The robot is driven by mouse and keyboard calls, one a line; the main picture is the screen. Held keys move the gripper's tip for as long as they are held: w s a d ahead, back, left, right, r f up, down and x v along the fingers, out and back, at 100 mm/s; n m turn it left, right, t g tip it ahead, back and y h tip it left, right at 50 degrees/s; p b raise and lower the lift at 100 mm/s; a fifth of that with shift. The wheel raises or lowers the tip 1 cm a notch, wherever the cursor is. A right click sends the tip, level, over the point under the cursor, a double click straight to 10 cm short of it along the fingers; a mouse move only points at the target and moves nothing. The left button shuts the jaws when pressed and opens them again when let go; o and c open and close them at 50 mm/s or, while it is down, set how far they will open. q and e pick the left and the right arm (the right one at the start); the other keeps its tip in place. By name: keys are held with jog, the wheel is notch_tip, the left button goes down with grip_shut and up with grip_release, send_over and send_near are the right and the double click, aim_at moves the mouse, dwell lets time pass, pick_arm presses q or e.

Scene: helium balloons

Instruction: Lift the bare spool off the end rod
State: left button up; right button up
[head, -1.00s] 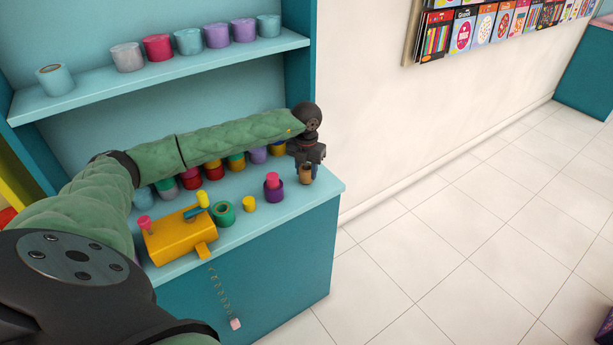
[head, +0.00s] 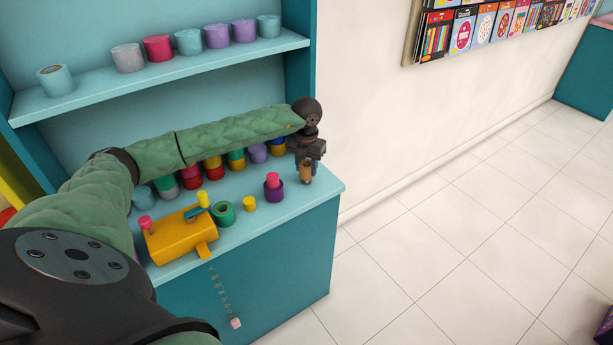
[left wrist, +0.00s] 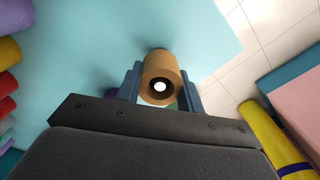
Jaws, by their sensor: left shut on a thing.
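The bare spool (head: 306,177) is a small brown tube near the right end of the turquoise counter. It also shows in the left wrist view (left wrist: 172,67), seen end-on with a dark bore and a white round spot inside it. My left gripper (head: 306,167) is shut on it, with one blue-grey finger on each side in the left wrist view (left wrist: 160,88). The end rod cannot be made out clearly; I cannot tell whether the white spot is its tip. My right gripper is not in view.
Beside the spool stands a purple roll (head: 274,194) with a pink core. Further left are a yellow piece (head: 249,203), a green roll (head: 224,213) and a yellow device (head: 180,238). Several coloured rolls stand behind my forearm. The counter's right corner (head: 328,187) is bare.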

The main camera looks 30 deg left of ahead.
pick_arm(q)
notch_tip(320, 180, up, 11)
jog(key=p, duration=0.3)
jog(key=shift+f, duration=0.2)
dwell(1.8)
dwell(0.5)
